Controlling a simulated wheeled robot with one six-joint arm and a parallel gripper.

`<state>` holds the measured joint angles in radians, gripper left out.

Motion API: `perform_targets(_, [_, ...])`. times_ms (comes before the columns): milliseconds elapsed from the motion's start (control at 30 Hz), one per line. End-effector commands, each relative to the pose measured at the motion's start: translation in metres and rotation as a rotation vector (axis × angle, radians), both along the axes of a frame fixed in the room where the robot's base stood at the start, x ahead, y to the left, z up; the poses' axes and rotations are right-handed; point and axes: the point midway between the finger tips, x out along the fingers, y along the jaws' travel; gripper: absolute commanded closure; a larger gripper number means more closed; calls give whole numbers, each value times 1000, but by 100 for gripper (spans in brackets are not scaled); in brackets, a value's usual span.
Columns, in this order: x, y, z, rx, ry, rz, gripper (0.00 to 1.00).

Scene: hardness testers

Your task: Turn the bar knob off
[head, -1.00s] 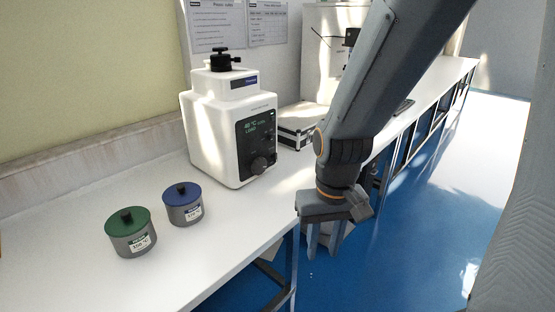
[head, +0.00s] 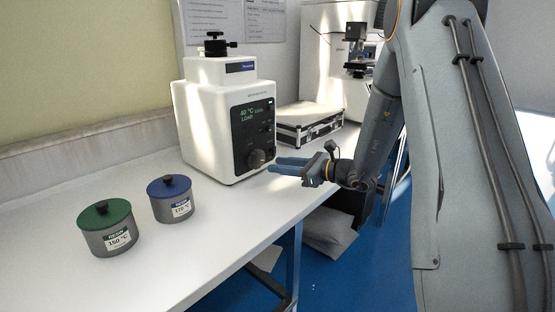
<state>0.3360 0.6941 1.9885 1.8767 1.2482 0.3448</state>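The bar knob (head: 257,159) is a dark round knob low on the black front panel of the white tester (head: 208,130). The knob's bar angle is too small to read. My gripper (head: 273,165) is level, its two blue-grey fingers pointing left at the knob from the right. The fingers are apart with nothing seen between them. The tips are close to the knob in the picture; a small gap seems to remain, and I see no grip on it.
A green-lidded pot (head: 107,230) and a blue-lidded pot (head: 171,200) stand on the white bench (head: 215,235), left of the gripper. A silver-edged case (head: 308,126) lies behind the fingers. A microscope-like device (head: 357,55) stands farther back. The bench front is clear.

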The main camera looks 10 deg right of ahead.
Motion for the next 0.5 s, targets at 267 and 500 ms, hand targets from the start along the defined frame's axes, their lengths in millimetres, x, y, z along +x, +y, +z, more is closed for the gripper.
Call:
perform_targets(267, [49,-59,0,176,-54,-202,70])
perform_targets(500, [72,-43,1,180,-55,-204,70])
